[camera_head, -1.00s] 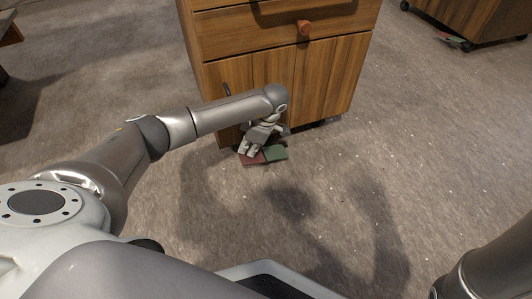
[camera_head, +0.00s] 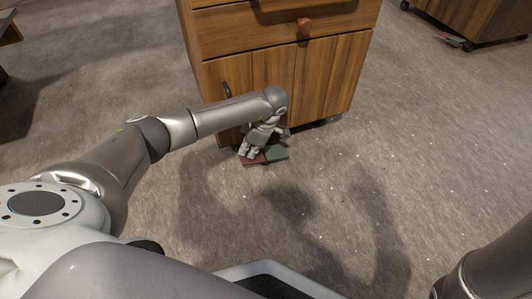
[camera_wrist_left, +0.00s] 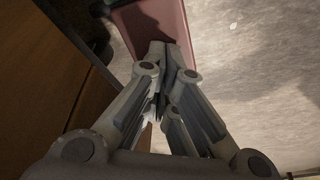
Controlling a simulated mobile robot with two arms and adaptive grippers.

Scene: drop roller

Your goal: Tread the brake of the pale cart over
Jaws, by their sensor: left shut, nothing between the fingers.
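The pale cart (camera_head: 285,75) is a wooden cabinet with drawers and two doors, standing in front of me in the head view. Its brake at the lower front is a two-part pedal with a red half (camera_head: 253,161) on the left and a green half (camera_head: 276,153) on the right. My left gripper (camera_head: 247,153) points down at the red half, with its fingers shut and empty. In the left wrist view the fingertips (camera_wrist_left: 165,50) overlap the red plate (camera_wrist_left: 152,20); I cannot tell whether they touch it. My right gripper is out of view.
A darker wooden cart (camera_head: 470,18) on casters stands at the top right, with its own red and green pedal (camera_head: 450,38). A dark piece of furniture (camera_head: 8,30) shows at the top left. The grey carpet between is clear.

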